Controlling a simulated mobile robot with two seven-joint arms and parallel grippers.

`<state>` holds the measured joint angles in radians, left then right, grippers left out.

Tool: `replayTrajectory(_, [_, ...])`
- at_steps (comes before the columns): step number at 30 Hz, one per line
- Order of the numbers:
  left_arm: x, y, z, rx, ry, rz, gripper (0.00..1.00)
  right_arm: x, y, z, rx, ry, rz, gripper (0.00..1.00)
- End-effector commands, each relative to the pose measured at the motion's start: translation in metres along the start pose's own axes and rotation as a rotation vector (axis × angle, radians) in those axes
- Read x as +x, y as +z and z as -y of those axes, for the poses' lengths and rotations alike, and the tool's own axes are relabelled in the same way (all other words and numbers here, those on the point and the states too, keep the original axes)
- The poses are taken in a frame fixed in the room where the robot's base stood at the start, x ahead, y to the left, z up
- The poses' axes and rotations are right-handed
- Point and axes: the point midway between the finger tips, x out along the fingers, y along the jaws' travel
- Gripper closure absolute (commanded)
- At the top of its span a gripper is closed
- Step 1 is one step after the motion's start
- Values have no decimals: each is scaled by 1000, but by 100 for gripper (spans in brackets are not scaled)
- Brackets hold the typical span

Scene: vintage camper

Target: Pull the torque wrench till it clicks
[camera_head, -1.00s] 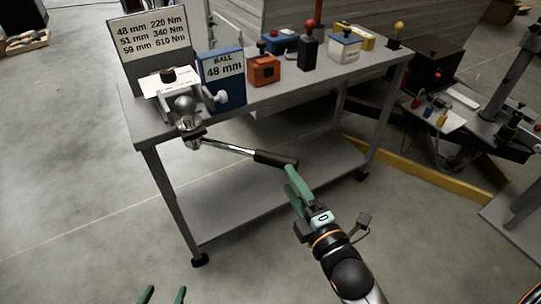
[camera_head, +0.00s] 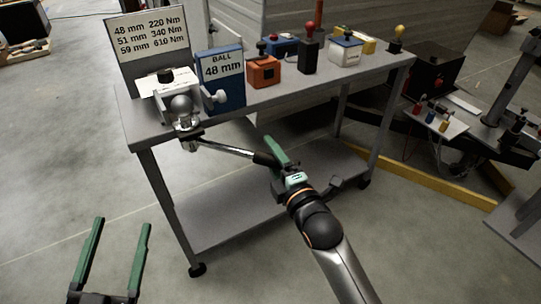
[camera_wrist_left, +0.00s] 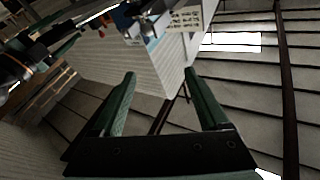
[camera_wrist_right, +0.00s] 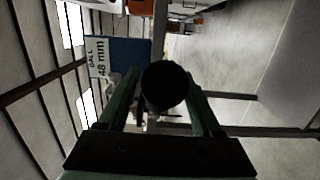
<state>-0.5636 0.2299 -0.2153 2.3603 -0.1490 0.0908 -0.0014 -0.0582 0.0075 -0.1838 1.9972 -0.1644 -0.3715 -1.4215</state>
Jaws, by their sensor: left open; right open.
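The torque wrench (camera_head: 225,149) has a bright shaft and a dark handle. It reaches out from beneath the silver hitch ball (camera_head: 181,105) at the bench's left front corner. My right gripper (camera_head: 270,152) is open at the handle's outer end. In the right wrist view the round black handle end (camera_wrist_right: 165,84) lies between the green fingers (camera_wrist_right: 163,98); I cannot tell whether they touch it. My left gripper (camera_head: 122,226) is open and empty, low at the left, away from the wrench. Its spread fingers show in the left wrist view (camera_wrist_left: 160,88).
The grey bench (camera_head: 225,118) carries a torque chart (camera_head: 150,40), a blue "BALL 48 mm" sign (camera_head: 222,75), an orange box (camera_head: 263,71) and other coloured items. A yellow beam (camera_head: 440,181) lies behind at right. The floor before the bench is clear.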

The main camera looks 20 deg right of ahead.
Motion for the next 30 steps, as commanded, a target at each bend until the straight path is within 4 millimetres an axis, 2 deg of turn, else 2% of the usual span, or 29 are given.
replayTrajectory(6, [1,-20,1,24,1,-83,23,8,0,0,0,-1,0,34])
replayTrajectory(16, [1,-23,2,27,2,-94,23,9,0,0,1,-1,0,35])
replayTrajectory(30, [1,-23,2,27,1,-93,23,8,0,0,1,-1,0,88])
